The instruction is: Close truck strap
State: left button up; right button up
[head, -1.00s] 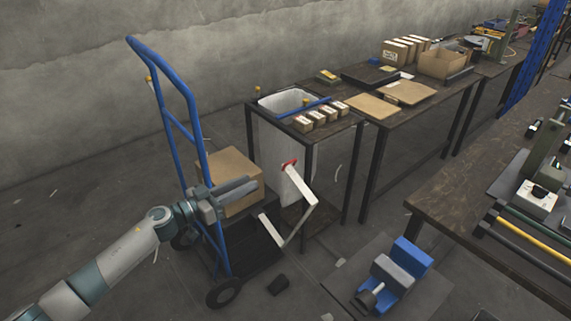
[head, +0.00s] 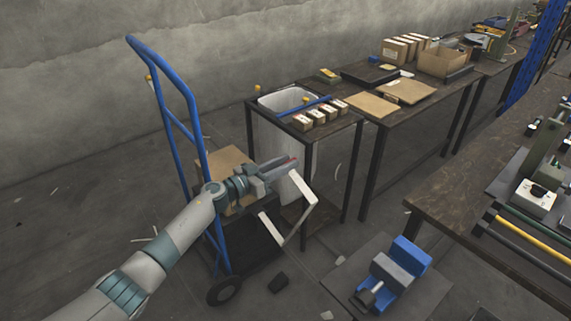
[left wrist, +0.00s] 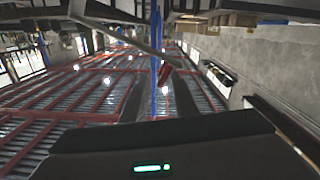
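The blue hand truck (head: 161,100) stands upright at the left in the head view, with a cardboard box (head: 228,163) low on it, now largely behind my arm. My right gripper is not in view.
A dark table (head: 341,127) with a white bin (head: 285,101) and small boxes stands right behind the bar. A low stand (head: 345,272) with a blue and grey fixture is at front right, beside a workbench (head: 455,200). Some floor between is clear.

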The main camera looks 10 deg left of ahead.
pick_arm(q)
jog(key=shift+w+d, duration=0.1)
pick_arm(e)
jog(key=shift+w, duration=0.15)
